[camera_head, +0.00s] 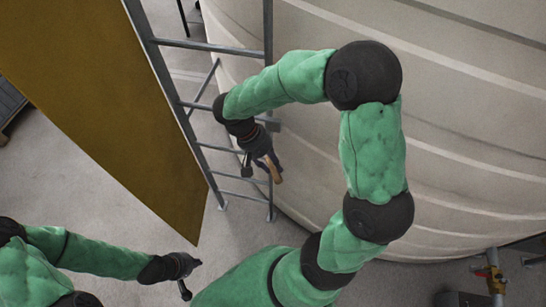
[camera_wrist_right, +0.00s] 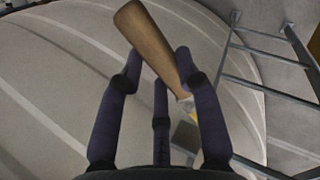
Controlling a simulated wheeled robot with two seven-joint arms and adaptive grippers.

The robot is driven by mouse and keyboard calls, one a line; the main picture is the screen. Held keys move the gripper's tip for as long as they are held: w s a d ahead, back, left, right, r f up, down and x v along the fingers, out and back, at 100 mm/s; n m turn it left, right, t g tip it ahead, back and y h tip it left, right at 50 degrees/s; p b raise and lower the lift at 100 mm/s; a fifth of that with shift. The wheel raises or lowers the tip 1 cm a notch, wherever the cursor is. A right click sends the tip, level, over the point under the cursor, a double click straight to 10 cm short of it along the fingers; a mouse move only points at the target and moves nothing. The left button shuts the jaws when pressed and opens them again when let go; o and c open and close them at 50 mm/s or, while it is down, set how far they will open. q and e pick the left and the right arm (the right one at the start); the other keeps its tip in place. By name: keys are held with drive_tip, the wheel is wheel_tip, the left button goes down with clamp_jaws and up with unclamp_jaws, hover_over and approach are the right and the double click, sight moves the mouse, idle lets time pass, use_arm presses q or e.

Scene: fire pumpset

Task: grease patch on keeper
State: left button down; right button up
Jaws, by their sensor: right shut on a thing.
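My right gripper (camera_head: 268,167) is beside the ladder, in front of the pale tank. It is shut on a brown wooden handle (camera_head: 275,175). In the right wrist view the handle (camera_wrist_right: 148,42) slants between the dark fingers (camera_wrist_right: 163,85), its wide end up and left. Its narrow end has a small pale, metallic-looking part; the rest is hidden behind a finger. A small grey plate (camera_wrist_right: 186,136) shows near the ladder, partly behind a finger; I cannot tell whether it is the keeper. No grease patch can be made out. My left gripper (camera_head: 193,278) is open and empty, low over the floor.
A grey metal ladder (camera_head: 207,147) stands against the large ribbed tank (camera_head: 450,120), close to my right gripper. A large ochre panel (camera_head: 90,85) hangs at the left. Pipework with a brass-coloured valve (camera_head: 493,280) is at the lower right. Bare concrete floor (camera_head: 115,200) lies at the left.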

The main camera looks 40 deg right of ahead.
idle(0.3)
drive_tip(key=shift+s+a, duration=1)
drive_tip(key=shift+a, duration=0.15)
drive_tip(key=shift+w+d, duration=0.1)
drive_tip(key=shift+d, duration=0.05)
drive_tip(key=w+d, duration=0.5)
drive_tip(key=shift+d, duration=0.35)
drive_tip(key=shift+w+d, duration=0.35)
drive_tip(key=shift+d, duration=0.1)
idle(1.0)
drive_tip(key=shift+s+d, duration=0.1)
drive_tip(key=shift+s, duration=0.05)
drive_tip(key=shift+s+d+b, duration=0.45)
drive_tip(key=shift+s+d, duration=0.75)
drive_tip(key=shift+s, duration=0.2)
